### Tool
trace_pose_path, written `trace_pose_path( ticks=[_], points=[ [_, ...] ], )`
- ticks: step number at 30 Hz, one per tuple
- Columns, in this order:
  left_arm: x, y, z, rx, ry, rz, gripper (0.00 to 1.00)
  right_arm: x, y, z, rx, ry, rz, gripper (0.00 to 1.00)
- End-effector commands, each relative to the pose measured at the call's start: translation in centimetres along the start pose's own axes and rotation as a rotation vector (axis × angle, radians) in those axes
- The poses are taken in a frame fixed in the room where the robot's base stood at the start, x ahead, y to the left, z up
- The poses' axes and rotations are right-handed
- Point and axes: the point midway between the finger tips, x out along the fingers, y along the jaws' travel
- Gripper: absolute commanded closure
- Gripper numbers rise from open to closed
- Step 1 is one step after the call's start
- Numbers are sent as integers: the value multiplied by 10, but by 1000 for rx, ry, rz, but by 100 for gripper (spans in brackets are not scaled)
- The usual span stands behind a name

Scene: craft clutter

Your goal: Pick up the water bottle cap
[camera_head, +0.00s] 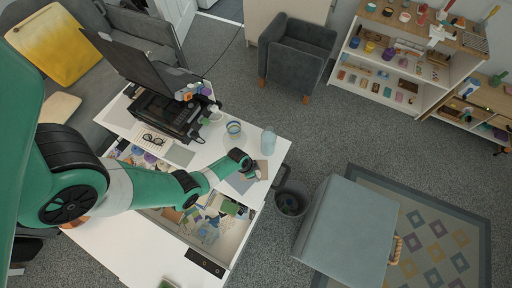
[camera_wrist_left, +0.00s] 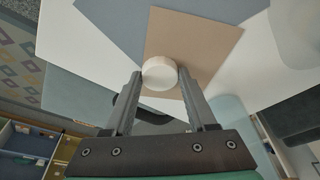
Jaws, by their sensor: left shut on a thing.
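The white round cap (camera_wrist_left: 160,73) sits between the two fingertips of my left gripper (camera_wrist_left: 159,82) in the left wrist view. The fingers are shut on its sides. Behind the cap in that view are a tan sheet (camera_wrist_left: 190,38) and a blue-grey sheet (camera_wrist_left: 112,22). In the head view my left gripper (camera_head: 254,173) is at the right end of the white desk, low over these sheets. The cap is too small and covered there to make out. My right gripper is not in view.
A translucent light-blue vessel (camera_head: 268,141) and a striped cup (camera_head: 233,128) stand on the desk (camera_head: 205,150) close behind the gripper. A black printer (camera_head: 165,112) is further left. An open drawer (camera_head: 232,235) full of papers lies below my arm. A bin (camera_head: 291,200) stands right of the desk.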

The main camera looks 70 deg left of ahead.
Motion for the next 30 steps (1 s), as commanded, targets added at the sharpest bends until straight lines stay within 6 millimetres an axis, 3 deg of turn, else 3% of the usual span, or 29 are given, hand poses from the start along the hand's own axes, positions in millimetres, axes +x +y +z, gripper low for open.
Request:
trace_pose_path(
  ticks=[1,5,12,17,21,28,30],
  points=[
    [0,0,0,0,0,0,74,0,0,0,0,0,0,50],
    [0,0,0,0,0,0,95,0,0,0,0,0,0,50],
    [-1,0,0,0,0,0,95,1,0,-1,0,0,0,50],
    [-14,0,-4,1,0,0,95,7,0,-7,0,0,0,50],
    [-44,3,-10,3,0,0,95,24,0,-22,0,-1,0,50],
    [-111,48,-6,8,-2,2,95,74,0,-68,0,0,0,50],
    [-114,69,3,11,-2,4,95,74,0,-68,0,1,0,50]
  ],
)
